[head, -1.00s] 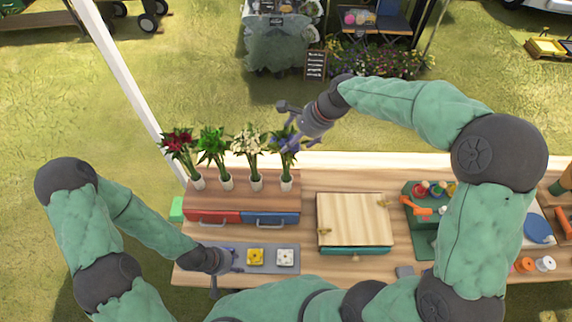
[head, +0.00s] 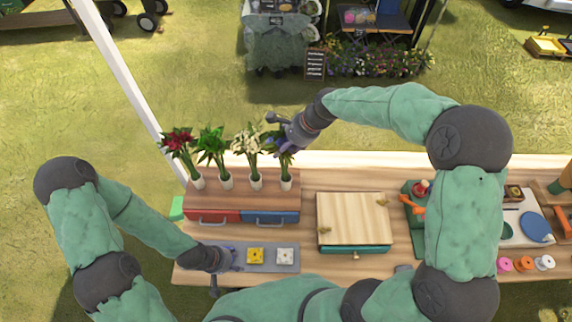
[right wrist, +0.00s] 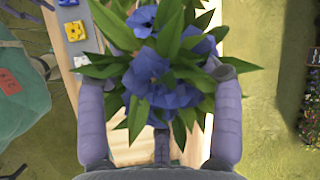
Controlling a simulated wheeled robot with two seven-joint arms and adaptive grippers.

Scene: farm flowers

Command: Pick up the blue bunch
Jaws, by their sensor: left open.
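The blue bunch (head: 284,158) stands in a white vase at the right end of the row of flowers on the wooden drawer box. In the right wrist view its blue flowers and green leaves (right wrist: 155,75) fill the space between the fingers. My right gripper (head: 278,132) is at the top of the blue bunch, partly covering it in the head view. Its fingers are spread on both sides of the blooms in the right wrist view, and it looks open. My left gripper (head: 228,262) is open, low at the left end of the grey tray.
White flowers (head: 247,140), a green bunch (head: 214,146) and red flowers (head: 180,142) stand left of the blue bunch. The grey tray (head: 270,267) holds a yellow and a white block. A wooden lidded box (head: 352,218) stands to the right. A white pole rises at the left.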

